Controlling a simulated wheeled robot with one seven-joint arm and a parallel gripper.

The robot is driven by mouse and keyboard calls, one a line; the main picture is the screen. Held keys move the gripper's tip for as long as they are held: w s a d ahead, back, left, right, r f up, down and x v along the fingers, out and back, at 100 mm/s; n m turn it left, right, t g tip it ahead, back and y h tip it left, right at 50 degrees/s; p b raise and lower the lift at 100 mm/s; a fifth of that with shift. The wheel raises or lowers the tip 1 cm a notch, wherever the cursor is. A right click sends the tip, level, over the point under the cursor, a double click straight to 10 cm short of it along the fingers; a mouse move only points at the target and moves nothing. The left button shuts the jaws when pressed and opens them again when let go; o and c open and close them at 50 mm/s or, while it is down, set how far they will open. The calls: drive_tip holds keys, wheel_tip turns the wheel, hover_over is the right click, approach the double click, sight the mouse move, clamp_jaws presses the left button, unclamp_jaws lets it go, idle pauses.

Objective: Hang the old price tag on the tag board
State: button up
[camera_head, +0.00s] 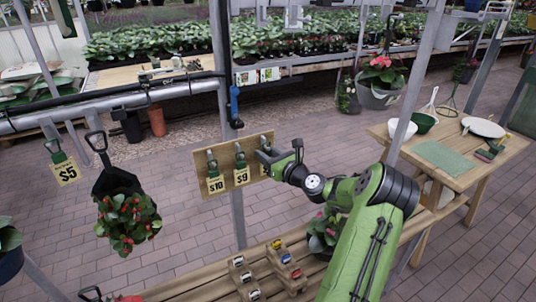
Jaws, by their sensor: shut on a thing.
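The wooden tag board (226,183) is fixed to a metal post at the middle of the head view. A "$10" tag (216,184) and a "$9" tag (242,176) hang on its left and middle places. My gripper (266,156) is at the board's right end, shut on a price tag (264,170). That tag is mostly hidden by the gripper, and its number cannot be read. I cannot tell whether it touches a hook. A "$5" tag (66,172) hangs at the far left, beside a hanging basket of red flowers (127,222).
A wooden bench (195,287) with small blocks (286,265) and a potted plant (322,232) stands below the board. A wooden table (480,168) with bowls is at the right. Another flower basket (378,95) hangs at upper right. Metal posts stand close to my arm.

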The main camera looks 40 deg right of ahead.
drive_tip(key=shift+w+p, duration=0.1)
drive_tip(key=shift+p, duration=0.25)
drive_tip(key=shift+f, duration=0.2)
drive_tip(key=shift+f, duration=0.35)
drive_tip(key=o, duration=0.9)
drive_tip(key=shift+a+r, duration=0.1)
drive_tip(key=shift+a, duration=0.05)
drive_tip(key=shift+o, duration=0.2)
drive_tip(key=shift+d, duration=0.2)
